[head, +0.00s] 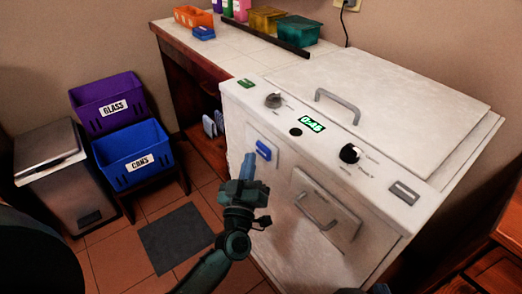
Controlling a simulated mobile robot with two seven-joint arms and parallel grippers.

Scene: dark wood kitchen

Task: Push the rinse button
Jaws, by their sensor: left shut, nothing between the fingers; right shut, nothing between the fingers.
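The white machine (345,100) has several controls, and I cannot read the word rinse on any of them. A blue rectangular button or label (263,149) with small unreadable white marks sits on a raised front panel. A dark round button (296,132) is on the sloped top strip beside the green display (312,123), which reads about 0:45. My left gripper (249,160) is shut and empty, pointing up in front of that panel. Its tips appear just left of and below the blue piece; I cannot tell whether they touch the panel.
Two knobs (350,153) and a grey rectangular piece (404,192) are on the strip. A lower door handle (318,211) sticks out. Purple and blue bins (130,157) and a metal trash can (66,175) stand left. A grey mat (176,237) lies on the floor.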

